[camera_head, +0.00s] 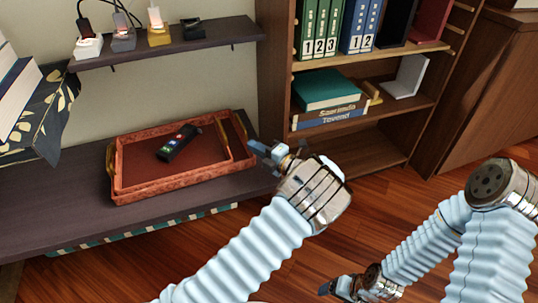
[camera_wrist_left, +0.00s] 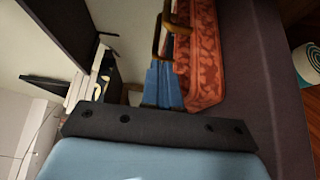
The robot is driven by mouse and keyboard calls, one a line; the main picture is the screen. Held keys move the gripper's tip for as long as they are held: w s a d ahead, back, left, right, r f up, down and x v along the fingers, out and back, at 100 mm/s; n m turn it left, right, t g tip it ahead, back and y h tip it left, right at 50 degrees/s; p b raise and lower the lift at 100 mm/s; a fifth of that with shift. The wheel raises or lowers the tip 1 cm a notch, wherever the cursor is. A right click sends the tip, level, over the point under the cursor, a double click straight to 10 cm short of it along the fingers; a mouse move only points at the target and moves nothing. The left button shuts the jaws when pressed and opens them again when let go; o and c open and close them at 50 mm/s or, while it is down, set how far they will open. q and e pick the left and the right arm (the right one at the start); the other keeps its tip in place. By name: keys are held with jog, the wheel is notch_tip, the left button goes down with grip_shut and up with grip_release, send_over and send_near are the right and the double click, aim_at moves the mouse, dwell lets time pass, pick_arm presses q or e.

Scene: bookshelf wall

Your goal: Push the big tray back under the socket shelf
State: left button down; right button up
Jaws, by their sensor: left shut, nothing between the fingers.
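The big tray (camera_head: 160,190) is reddish-brown with a patterned rim and brass handles. It lies on a dark low bench below the socket shelf (camera_head: 165,42). A second, smaller tray edge seems to show inside it, and a dark remote-like device (camera_head: 178,143) lies on its floor. My left gripper (camera_head: 256,147) is shut and empty at the tray's right end; I cannot tell whether it touches. In the left wrist view the blue fingers (camera_wrist_left: 165,85) are beside the tray's patterned wall (camera_wrist_left: 205,60) and a brass handle. My right gripper (camera_head: 326,288) is low over the floor, its jaws unclear.
Several plugs and adapters with cables stand on the socket shelf. White books (camera_head: 28,95) and a leaf-patterned dark box (camera_head: 45,125) are at the left. A wooden bookcase (camera_head: 275,60) with binders stands right of the bench. Bare bench (camera_head: 60,215) lies left and in front of the tray.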

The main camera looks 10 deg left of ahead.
pick_arm(q)
jog(key=w+a, duration=0.2)
jog(key=w, duration=0.1)
jog(key=shift+w+a+b, duration=0.1)
jog(key=shift+w+b, duration=0.05)
jog(key=shift+b, duration=0.15)
jog(key=shift+w+a, duration=0.2)
jog(key=shift+w, duration=0.3)
pick_arm(e)
jog(key=shift+a+f, duration=0.1)
jog(key=shift+f, duration=0.35)
